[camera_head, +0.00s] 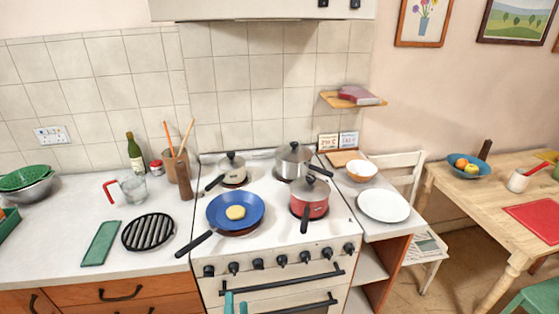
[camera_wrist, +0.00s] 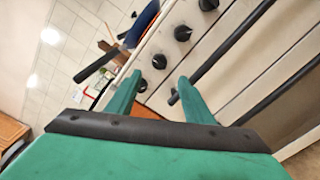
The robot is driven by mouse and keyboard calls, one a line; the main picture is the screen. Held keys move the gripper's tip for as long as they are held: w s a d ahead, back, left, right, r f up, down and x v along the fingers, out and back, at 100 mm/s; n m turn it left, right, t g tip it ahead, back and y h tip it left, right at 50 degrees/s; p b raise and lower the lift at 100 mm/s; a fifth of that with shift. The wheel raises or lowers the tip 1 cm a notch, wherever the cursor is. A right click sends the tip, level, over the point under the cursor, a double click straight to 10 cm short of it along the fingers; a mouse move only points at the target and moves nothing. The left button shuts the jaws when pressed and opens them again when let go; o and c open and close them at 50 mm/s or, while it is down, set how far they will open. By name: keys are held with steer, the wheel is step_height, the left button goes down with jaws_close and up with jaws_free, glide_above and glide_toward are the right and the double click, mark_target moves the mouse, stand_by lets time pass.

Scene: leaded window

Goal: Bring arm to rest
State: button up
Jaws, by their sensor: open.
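My gripper (camera_head: 235,303) shows at the bottom edge of the head view, low in front of the stove (camera_head: 275,262). Its two teal fingers are apart and nothing is between them. In the wrist view my gripper (camera_wrist: 155,92) is open, with the stove's knobs (camera_wrist: 160,62) and dark oven handles (camera_wrist: 225,55) beyond the fingers. The rest of my arm is out of the head view.
A red pot (camera_head: 310,204) and two steel pots (camera_head: 293,162) stand on the stove. The left counter holds a black grill plate (camera_head: 148,232), a green board (camera_head: 100,243) and a glass (camera_head: 133,189). A white plate (camera_head: 383,205) lies on the right counter. A wooden table (camera_head: 455,190) is at the right.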

steer(key=s+d+f+m+g+h, duration=0.1)
steer(key=s+d+m, duration=0.45)
steer(key=s, duration=0.25)
steer(key=s+d+f+m+h, duration=0.1)
steer(key=s+d+m, duration=0.4)
steer(key=s, duration=0.4)
steer(key=s+d+m+g+h, duration=0.1)
steer(key=s+d+m, duration=0.2)
steer(key=s+m, duration=0.45)
steer(key=s+d+r+m+h, duration=0.2)
steer(key=s+d+r+m, duration=0.1)
steer(key=s+m, duration=0.6)
steer(key=shift+s+r, duration=0.6)
steer(key=shift+r, duration=0.2)
